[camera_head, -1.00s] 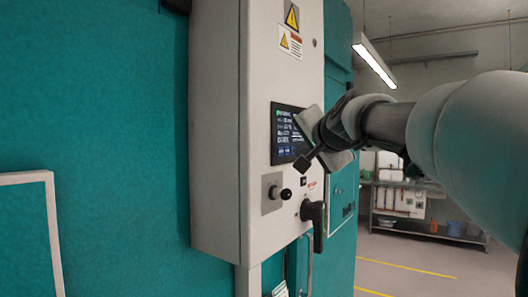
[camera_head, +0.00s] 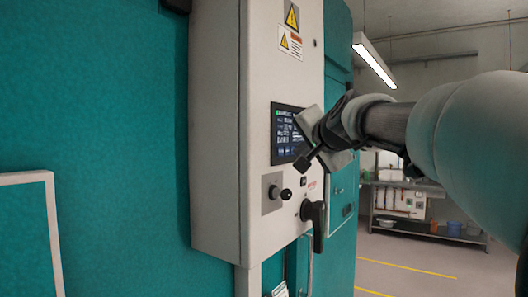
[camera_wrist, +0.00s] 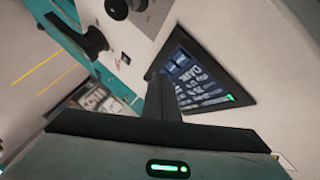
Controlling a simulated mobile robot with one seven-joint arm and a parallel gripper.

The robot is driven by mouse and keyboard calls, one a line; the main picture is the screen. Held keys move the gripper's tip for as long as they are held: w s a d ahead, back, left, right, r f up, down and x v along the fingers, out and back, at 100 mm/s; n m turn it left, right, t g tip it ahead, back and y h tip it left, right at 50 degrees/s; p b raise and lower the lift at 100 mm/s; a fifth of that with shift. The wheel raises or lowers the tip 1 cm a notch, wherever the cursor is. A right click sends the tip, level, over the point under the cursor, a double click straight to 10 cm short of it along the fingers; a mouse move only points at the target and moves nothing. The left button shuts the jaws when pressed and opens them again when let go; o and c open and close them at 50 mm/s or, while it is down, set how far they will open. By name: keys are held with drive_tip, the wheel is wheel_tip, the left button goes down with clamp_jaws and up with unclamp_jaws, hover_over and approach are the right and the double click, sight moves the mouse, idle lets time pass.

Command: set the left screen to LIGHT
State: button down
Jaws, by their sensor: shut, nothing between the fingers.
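The screen (camera_head: 287,132) is a dark panel with light text and a green mark at its upper left, set in the white control box. Its right part is hidden behind my gripper (camera_head: 303,163) in the head view. In the wrist view the screen (camera_wrist: 205,80) looks tilted, with several rows of text too small to read and a green mark at its right end. My gripper (camera_wrist: 163,85) is shut and empty. Its tip overlaps the screen's left edge in the wrist view; I cannot tell whether it touches.
Below the screen, the white box (camera_head: 215,130) carries a black knob (camera_head: 286,194) on a metal plate and a black handle (camera_head: 316,222). Warning labels (camera_head: 291,17) are above. Teal chamber walls (camera_head: 100,110) flank the box. A shelf (camera_head: 430,237) stands far right across open floor.

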drive_tip(key=shift+a, duration=0.1)
drive_tip(key=shift+w+a+p, duration=0.25)
drive_tip(key=shift+p, duration=0.05)
drive_tip(key=shift+w+a+p, duration=0.2)
drive_tip(key=shift+a+p, duration=0.05)
drive_tip(key=shift+p, duration=0.05)
idle(0.5)
idle(0.4)
drive_tip(key=shift+s+d+b, duration=0.45)
drive_tip(key=shift+d+b, duration=0.15)
drive_tip(key=shift+b, duration=0.15)
